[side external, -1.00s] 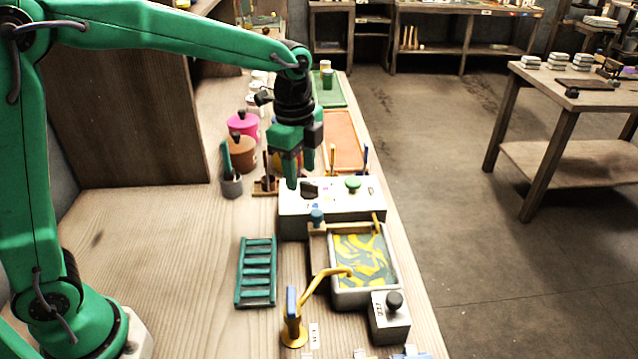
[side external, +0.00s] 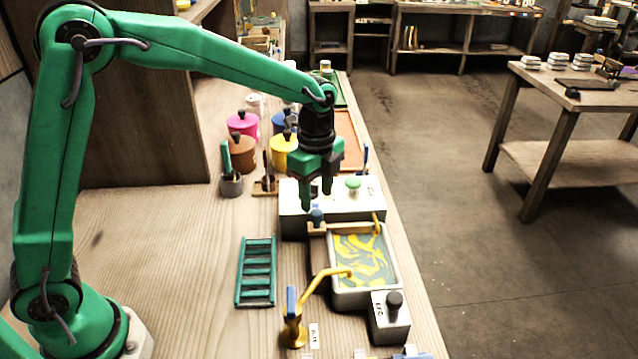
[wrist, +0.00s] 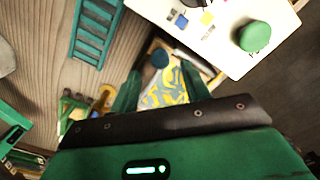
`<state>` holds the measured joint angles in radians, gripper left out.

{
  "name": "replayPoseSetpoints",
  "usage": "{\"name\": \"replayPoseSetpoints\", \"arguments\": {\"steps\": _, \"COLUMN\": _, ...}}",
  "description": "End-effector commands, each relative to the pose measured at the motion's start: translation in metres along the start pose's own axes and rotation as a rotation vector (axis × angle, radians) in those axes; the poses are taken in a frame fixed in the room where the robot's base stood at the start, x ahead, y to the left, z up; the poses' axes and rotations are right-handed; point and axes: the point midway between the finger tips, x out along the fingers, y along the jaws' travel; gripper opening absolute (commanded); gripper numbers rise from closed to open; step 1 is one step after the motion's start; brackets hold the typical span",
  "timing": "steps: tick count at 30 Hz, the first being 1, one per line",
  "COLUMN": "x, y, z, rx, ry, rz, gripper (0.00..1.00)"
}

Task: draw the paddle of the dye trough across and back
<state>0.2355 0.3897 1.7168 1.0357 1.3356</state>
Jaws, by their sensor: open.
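The dye trough (side external: 393,268) is a pale grey tray of yellow and blue-grey marbled liquid; it also shows in the wrist view (wrist: 165,93). A wooden bar lies along its far end, with a dark blue knob (side external: 317,216) at the left corner. This looks like the paddle and its handle. My gripper (side external: 317,200) points down, open and empty, just above the knob. In the wrist view the knob (wrist: 160,58) shows between the tips of my gripper (wrist: 162,70). I cannot tell whether they touch it.
A white box (side external: 345,208) with a green button (side external: 353,182) stands right behind the trough. A yellow tap (side external: 322,275) arches over its near left side. A grey block with a black knob (side external: 394,300) sits at its front. A green rack (side external: 256,272) lies left, with bare wood around.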

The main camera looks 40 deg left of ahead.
Motion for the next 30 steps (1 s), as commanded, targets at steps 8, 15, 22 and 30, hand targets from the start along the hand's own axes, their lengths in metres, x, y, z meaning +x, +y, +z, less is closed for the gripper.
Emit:
{"name": "replayPoseSetpoints", "arguments": {"steps": 8, "x": 0.034, "y": 0.0, "z": 0.0, "rx": 0.0, "ry": -0.001, "rz": 0.002, "gripper": 0.47}}
{"name": "replayPoseSetpoints", "arguments": {"steps": 15, "x": 0.045, "y": 0.0, "z": 0.0, "rx": -0.001, "ry": 0.0, "rz": 0.0, "gripper": 0.47}}
{"name": "replayPoseSetpoints", "arguments": {"steps": 22, "x": 0.046, "y": 0.0, "z": 0.0, "rx": -0.001, "ry": 0.0, "rz": -0.001, "gripper": 0.47}}
{"name": "replayPoseSetpoints", "arguments": {"steps": 30, "x": 0.046, "y": 0.0, "z": 0.0, "rx": -0.001, "ry": 0.0, "rz": -0.001, "gripper": 0.0}}
